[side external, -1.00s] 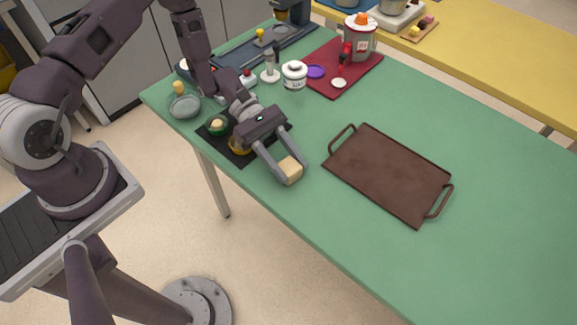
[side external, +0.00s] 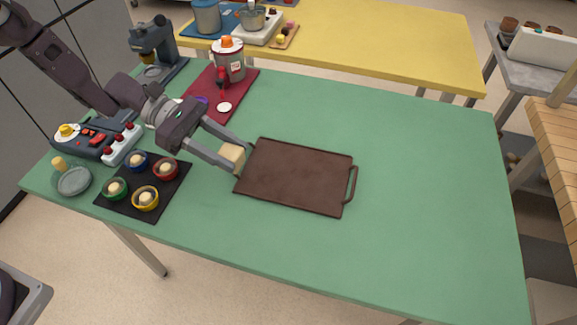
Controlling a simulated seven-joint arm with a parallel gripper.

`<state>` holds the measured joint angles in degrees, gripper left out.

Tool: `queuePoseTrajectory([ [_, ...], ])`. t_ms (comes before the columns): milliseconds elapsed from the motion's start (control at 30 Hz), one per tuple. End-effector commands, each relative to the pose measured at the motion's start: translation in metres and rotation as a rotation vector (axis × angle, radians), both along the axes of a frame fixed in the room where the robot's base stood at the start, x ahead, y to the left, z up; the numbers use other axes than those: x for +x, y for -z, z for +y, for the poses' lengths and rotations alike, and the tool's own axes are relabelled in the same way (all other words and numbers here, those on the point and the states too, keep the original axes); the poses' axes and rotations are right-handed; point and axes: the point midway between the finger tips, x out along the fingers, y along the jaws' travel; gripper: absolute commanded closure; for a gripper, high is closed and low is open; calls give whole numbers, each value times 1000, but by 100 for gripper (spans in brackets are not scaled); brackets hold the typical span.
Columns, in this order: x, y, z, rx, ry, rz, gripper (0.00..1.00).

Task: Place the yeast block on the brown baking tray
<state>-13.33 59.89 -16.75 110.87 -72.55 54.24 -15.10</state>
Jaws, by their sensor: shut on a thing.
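The yeast block (side external: 232,158) is a pale yellow cube between the fingers of my gripper (side external: 238,157). My gripper is shut on it and holds it at the left edge of the brown baking tray (side external: 300,176). The tray is a flat, dark brown rectangle on the green table, and its top is bare. Its right handle shows; its left handle is hidden behind my gripper and the block. I cannot tell how high the block is above the table.
A black mat (side external: 128,201) with several coloured bowls lies left of the tray. A red mat (side external: 232,93) with a red and grey pot-shaped appliance (side external: 230,62) is behind. A control box (side external: 95,140) stands at the left. The green table (side external: 420,190) is clear right of the tray.

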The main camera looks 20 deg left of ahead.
Motion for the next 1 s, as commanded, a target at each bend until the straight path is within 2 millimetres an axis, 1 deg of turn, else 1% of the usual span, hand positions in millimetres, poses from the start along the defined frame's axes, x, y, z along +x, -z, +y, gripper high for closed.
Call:
queuePoseTrajectory([
  [33, 14, -2, -14, -3, -10, -5, 100],
  [100, 32, -5, -31, -11, -35, -5, 100],
  [200, 48, -9, -48, -22, -58, 0, 100],
  [233, 50, -7, -50, -24, -62, 3, 100],
  [267, 52, -2, -52, -25, -65, 5, 100],
  [400, 52, 32, -53, -26, -68, 7, 100],
  [500, 53, 48, -53, -26, -67, 4, 100],
  [567, 53, 54, -52, -26, -67, 3, 100],
  [733, 52, 84, -52, -25, -67, 6, 100],
  [800, 52, 89, -52, -26, -67, 3, 100],
  [1000, 53, 89, -52, -26, -67, 2, 100],
])
